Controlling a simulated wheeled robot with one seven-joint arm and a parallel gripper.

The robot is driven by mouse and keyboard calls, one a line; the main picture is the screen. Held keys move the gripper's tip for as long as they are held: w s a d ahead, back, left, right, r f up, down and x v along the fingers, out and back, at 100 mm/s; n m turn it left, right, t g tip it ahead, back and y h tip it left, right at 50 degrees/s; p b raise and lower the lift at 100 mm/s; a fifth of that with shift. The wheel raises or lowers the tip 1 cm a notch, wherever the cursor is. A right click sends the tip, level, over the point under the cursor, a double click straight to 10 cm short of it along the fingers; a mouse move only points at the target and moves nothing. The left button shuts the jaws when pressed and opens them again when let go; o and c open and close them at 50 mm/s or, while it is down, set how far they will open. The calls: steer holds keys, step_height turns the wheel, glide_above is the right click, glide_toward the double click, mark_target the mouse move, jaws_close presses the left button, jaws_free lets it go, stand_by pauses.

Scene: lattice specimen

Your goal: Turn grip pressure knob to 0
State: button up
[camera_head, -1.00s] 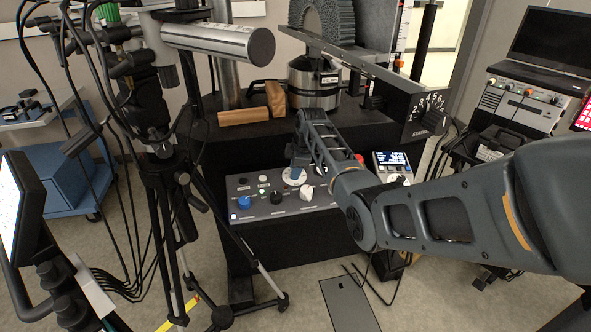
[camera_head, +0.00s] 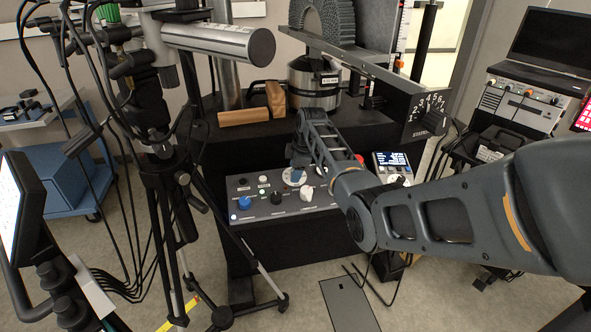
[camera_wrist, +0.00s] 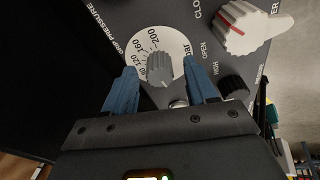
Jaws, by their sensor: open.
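The grip pressure knob (camera_wrist: 160,69) is small and grey, on a white round dial with printed numbers up to 200 and the word bar. The label GRIP PRESSURE runs along the dial's left side in the wrist view. My gripper (camera_wrist: 159,76) is open, its two blue fingers on either side of the knob, with gaps visible between them and it. In the head view the white dial (camera_head: 293,177) shows only partly behind my gripper and wrist on the control panel (camera_head: 260,212). The knob's pointer direction is too unclear to read.
A larger white knob with a red line (camera_wrist: 241,27) and a black knob (camera_wrist: 232,88) sit right of the dial. The panel also carries a blue knob (camera_head: 244,202). A tripod (camera_head: 165,200) stands left. A black bench (camera_head: 240,150) rises behind the panel.

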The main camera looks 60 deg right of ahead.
mark_target(300, 184)
steer(key=d+v, duration=0.1)
steer(key=v, duration=0.6)
steer(key=shift+a+r, duration=0.3)
steer(key=shift+a, duration=0.25)
steer(key=shift+s, duration=0.1)
stand_by(1.5)
